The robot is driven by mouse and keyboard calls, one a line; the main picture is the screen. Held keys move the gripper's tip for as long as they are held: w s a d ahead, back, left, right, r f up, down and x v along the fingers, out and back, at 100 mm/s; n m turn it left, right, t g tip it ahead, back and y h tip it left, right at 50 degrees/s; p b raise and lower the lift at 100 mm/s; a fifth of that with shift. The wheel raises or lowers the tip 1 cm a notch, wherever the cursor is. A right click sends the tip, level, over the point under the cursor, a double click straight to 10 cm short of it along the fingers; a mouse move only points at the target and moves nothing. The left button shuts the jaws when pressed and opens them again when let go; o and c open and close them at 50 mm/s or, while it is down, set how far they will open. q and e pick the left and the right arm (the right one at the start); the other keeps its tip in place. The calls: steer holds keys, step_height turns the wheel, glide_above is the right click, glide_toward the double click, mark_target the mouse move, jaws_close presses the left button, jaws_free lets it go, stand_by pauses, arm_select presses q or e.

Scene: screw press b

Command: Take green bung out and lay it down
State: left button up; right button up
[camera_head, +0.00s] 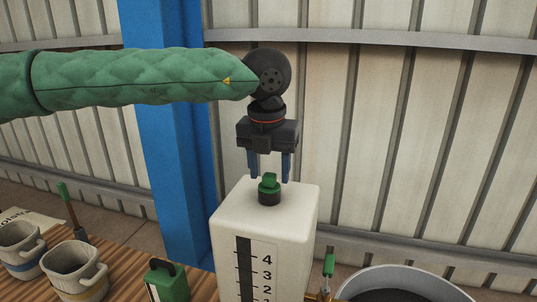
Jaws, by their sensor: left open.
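The green bung (269,182) sits upright in a dark neck on top of a white tank (225,235) with a numbered level strip on its front. My left gripper (268,178) points straight down over the tank. Its two blue fingers are apart, one on each side above the bung, and it holds nothing. The fingertips look level with or slightly above the bung's top; whether they touch it cannot be told, but gaps show on both sides. My right gripper is not in view.
Two mugs (75,272) stand on the wooden table (115,258) at left, near a green-handled tool (69,210) and a green can (167,281). A round metal tub (400,272) and a green-handled tap (329,264) are at right. A blue post (165,150) rises behind.

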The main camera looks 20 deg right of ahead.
mark_target(269, 175)
arm_select(q)
steer(key=shift+w+f, duration=0.2)
steer(key=shift+f, duration=0.05)
steer(key=shift+s, duration=0.1)
jaws_close()
steer(key=shift+r, duration=0.15)
steer(key=shift+r+b, duration=0.75)
steer(key=shift+r, duration=0.5)
steer(key=shift+r, duration=0.25)
steer(key=shift+r, duration=1)
